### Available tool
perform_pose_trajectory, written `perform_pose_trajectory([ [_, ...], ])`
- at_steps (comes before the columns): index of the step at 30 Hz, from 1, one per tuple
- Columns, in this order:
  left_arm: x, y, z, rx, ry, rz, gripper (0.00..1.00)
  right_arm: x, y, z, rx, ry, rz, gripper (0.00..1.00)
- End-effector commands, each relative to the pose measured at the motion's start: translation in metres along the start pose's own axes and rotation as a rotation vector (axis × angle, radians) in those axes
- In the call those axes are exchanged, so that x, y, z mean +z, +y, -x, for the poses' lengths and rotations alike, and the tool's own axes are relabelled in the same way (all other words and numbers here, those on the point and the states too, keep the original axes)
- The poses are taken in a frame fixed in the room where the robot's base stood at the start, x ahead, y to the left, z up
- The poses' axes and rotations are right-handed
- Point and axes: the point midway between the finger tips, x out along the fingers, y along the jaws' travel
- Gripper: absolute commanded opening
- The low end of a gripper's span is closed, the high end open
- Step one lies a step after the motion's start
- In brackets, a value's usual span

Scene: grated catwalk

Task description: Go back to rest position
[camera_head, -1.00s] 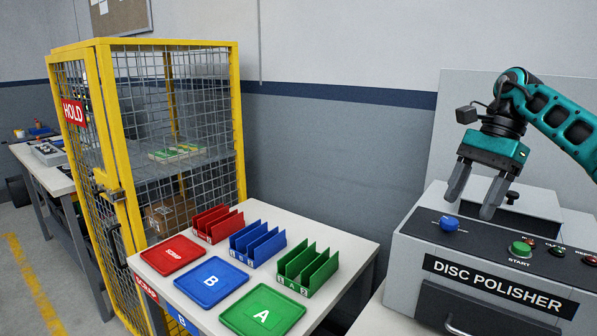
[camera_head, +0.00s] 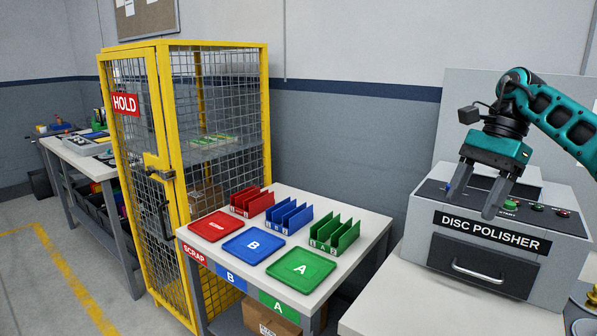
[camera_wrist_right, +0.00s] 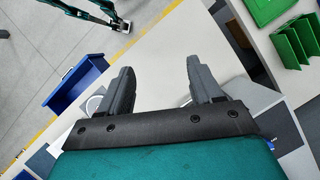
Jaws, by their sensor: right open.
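My right gripper (camera_head: 472,203) hangs from the teal arm at the right of the head view. Its two grey fingers are spread apart and point down, with nothing between them. In that view they overlap the front left of the disc polisher (camera_head: 488,262); whether they touch it cannot be told. In the right wrist view the same gripper (camera_wrist_right: 160,78) shows its fingers wide apart and empty. My left gripper is not seen in the head view.
A white table (camera_head: 377,222) holds red, blue and green trays and racks. A yellow mesh cage (camera_head: 177,170) marked HOLD stands behind it at left. A blue bin (camera_wrist_right: 75,82) shows in the wrist view. Grey floor is open at the lower left.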

Motion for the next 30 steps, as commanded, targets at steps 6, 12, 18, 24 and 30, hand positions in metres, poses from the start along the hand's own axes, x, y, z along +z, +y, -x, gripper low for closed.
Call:
perform_pose_trajectory([
  [6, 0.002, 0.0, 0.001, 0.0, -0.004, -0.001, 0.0, 0.025, -0.033, -0.069, -0.054, -0.135, -0.015, 0.65],
  [12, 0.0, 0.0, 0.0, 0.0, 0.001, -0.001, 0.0, 0.076, -0.064, -0.152, -0.129, -0.396, -0.11, 0.65],
  [18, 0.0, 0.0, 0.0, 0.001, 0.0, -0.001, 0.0, 0.146, -0.078, -0.227, -0.168, -0.807, -0.361, 0.65],
  [24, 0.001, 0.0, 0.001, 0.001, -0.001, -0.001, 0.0, 0.191, -0.077, -0.262, -0.125, -1.258, -0.76, 0.65],
  [30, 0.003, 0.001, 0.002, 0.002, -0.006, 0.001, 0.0, 0.19, -0.064, -0.281, 0.009, -1.689, -1.265, 0.65],
])
